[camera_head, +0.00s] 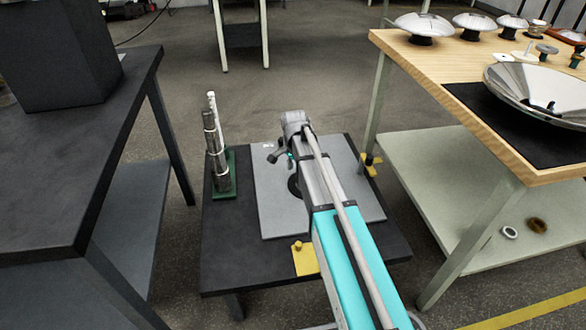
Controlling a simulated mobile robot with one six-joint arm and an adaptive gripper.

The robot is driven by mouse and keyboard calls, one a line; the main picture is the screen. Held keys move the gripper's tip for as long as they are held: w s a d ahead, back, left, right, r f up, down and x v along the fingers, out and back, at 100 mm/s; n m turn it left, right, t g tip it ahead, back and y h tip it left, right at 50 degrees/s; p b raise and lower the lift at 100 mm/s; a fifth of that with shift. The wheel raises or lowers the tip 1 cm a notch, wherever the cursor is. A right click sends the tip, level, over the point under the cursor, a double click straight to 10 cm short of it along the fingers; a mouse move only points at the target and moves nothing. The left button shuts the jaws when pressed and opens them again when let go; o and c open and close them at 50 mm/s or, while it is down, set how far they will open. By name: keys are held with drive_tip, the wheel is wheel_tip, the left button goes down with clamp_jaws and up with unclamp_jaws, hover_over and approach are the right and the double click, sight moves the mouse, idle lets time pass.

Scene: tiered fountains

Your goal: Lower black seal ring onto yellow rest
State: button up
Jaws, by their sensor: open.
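My gripper (280,158) is open above the far part of a grey plate on the low black table. I see nothing between its fingers, though the view is small. A round black shape (294,186), perhaps the black seal ring, shows on the plate beside my arm, which partly hides it. I cannot tell which is the yellow rest.
The grey plate (272,217) covers much of the low black table (225,262). A stepped metal column (213,150) stands on a green base at its left. A dark bench (90,165) is at left. A wooden-topped table (440,88) with shiny domes and a bowl stands right.

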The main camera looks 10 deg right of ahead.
drive_tip(key=shift+f+b, duration=0.8)
drive_tip(key=shift+f, duration=0.3)
clamp_jaws()
